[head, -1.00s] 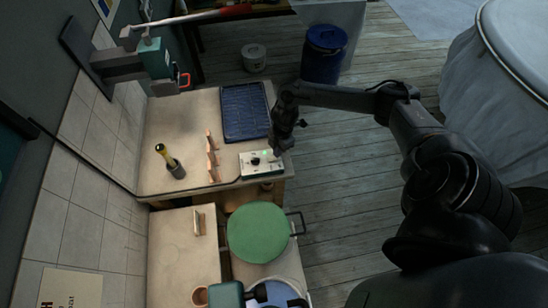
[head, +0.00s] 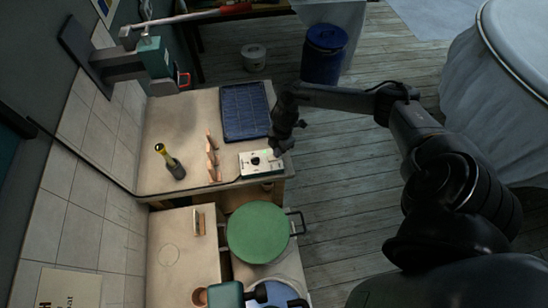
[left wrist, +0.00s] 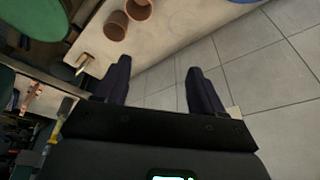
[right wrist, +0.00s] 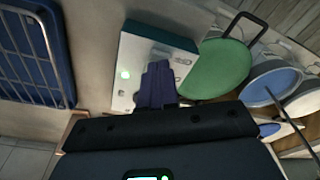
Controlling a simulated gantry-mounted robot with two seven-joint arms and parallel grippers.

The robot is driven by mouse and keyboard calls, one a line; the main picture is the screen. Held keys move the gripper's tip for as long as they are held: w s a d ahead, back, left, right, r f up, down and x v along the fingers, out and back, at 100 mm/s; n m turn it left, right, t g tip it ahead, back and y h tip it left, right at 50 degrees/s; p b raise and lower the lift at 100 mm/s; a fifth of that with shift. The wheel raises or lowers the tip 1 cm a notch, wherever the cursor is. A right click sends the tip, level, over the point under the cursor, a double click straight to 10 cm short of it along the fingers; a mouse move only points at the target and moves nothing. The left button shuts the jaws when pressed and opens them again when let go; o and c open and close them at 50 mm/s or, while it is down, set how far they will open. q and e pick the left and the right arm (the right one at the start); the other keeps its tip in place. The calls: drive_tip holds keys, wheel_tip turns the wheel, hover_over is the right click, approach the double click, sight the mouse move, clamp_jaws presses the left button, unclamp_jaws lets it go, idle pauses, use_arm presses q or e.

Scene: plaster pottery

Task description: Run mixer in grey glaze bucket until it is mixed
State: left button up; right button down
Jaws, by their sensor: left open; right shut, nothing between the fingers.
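A white control box (head: 262,163) with a dark knob sits at the right front of the worktop. It also shows in the right wrist view (right wrist: 138,52) with a lit green lamp. My right gripper (head: 280,146) is shut and empty, its tips at the box's face; contact cannot be told. A teal machine head (head: 228,294) stands at the bottom of the head view, beside a round vessel with a blue-grey inside (head: 272,294). In the right wrist view a pale bucket with a blue inside (right wrist: 272,84) shows. My left gripper (left wrist: 158,78) is open and empty.
A green round lid or disc (head: 258,232) lies between box and vessel. Brown pots (left wrist: 117,24) are ahead of my left gripper.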

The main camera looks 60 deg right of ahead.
drive_tip(key=shift+f, duration=0.25)
drive_tip(key=shift+f+b, duration=0.3)
drive_tip(key=shift+r, duration=0.15)
wheel_tip(320, 180, up, 7)
drive_tip(key=p, duration=0.7)
idle(0.6)
